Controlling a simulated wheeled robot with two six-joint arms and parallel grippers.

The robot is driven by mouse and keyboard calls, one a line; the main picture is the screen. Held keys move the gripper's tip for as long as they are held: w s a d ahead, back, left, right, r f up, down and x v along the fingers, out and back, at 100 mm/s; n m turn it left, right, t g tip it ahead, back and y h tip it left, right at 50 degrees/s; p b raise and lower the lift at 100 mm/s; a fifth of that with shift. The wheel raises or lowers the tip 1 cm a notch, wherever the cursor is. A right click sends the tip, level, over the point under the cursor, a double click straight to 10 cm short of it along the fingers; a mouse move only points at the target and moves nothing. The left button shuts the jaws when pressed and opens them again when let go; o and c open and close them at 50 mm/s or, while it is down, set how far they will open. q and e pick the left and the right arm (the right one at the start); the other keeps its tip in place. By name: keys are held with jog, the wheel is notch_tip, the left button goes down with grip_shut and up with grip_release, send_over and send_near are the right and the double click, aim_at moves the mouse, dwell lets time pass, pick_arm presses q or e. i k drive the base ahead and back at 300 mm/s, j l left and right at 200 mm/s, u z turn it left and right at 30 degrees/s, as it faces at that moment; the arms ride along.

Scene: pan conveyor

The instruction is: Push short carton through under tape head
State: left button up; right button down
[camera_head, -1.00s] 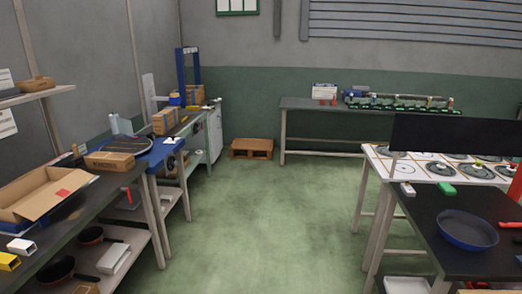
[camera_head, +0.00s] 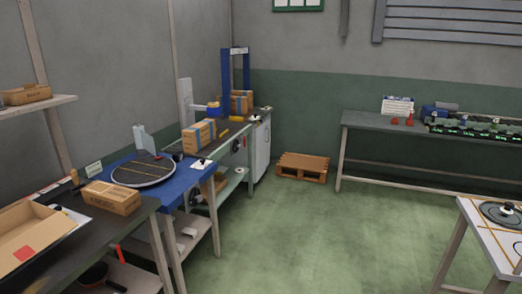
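The blue upright frame of the tape head (camera_head: 225,75) stands at the far end of the left-hand bench. A blue part (camera_head: 214,109) sits low at its left side. A brown carton with a blue stripe (camera_head: 239,101) is at the frame's foot; I cannot tell whether it is under the head or behind it. Another blue-striped carton (camera_head: 198,136) stands on the bench nearer to me. A flatter closed carton (camera_head: 110,197) lies on the near dark table. I cannot tell for sure which one is the short carton. Neither of my grippers is in view.
A blue table (camera_head: 196,176) with a round grey turntable (camera_head: 143,172) stands before the bench. An open carton (camera_head: 28,238) is at the near left. A wooden pallet (camera_head: 302,167) lies by the back wall. The green floor (camera_head: 330,240) in the middle is clear.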

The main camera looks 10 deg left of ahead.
aim_at(197, 136)
jog(key=i+u, duration=0.2)
jog(key=i, duration=0.4)
jog(key=i+u, duration=0.2)
jog(key=i, duration=0.4)
jog(key=i+l+u, duration=0.25)
jog(key=i, duration=0.3)
